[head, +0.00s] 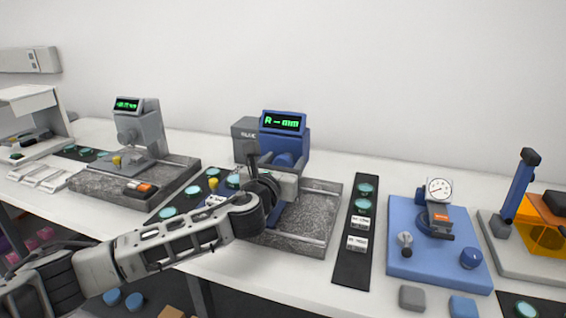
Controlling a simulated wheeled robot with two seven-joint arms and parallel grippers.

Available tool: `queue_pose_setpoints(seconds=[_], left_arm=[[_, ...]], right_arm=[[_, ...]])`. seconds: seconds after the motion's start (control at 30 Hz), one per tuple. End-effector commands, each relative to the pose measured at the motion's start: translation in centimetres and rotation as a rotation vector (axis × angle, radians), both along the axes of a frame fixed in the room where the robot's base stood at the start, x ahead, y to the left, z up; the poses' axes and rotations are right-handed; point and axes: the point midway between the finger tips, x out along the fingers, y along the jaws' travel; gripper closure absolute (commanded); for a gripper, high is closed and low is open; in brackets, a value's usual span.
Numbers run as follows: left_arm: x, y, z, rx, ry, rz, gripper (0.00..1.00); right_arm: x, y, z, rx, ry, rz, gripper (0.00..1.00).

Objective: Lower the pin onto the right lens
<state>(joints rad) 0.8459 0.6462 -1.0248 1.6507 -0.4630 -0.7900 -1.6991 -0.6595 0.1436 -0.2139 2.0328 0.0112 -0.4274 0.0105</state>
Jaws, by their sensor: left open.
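My left gripper (281,182) is open, at the front of a blue instrument (288,140) with a green display reading "R --mm". The gripper and wrist cover much of the instrument's lower part, so I cannot make out a pin or a lens there. The instrument stands on a grey granite base (318,215). Teal lenses (365,188) lie on a dark strip (352,268) right of it, with white labels. More teal lenses (192,190) lie on a dark strip to its left. My right gripper is not in view.
A dial gauge (439,190) stands on a blue plate (405,258) at the right. A grey instrument (140,128) on a granite base stands at the left. A blue-armed device (520,186) with an orange part is at the far right. A white wall is behind.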

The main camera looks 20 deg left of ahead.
Motion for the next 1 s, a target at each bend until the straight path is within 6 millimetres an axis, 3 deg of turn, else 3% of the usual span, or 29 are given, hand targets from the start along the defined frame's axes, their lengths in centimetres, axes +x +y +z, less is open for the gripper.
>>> queue_pose_setpoints(seconds=[0.13, 0.3, 0.67, 1.0], left_arm=[[-0.02, 0.00, 0.01, 0.000, 0.000, 0.000, 0.42], [-0.03, 0.00, 0.01, 0.000, 0.000, 0.000, 0.85], [-0.04, 0.03, 0.02, -0.044, 0.002, 0.000, 0.85], [-0.03, 0.11, 0.00, -0.274, 0.009, 0.001, 0.85]], right_arm=[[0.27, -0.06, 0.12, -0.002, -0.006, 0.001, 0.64], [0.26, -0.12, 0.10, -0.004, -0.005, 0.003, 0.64], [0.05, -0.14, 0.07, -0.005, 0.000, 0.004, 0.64], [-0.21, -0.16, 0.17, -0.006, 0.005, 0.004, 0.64]])
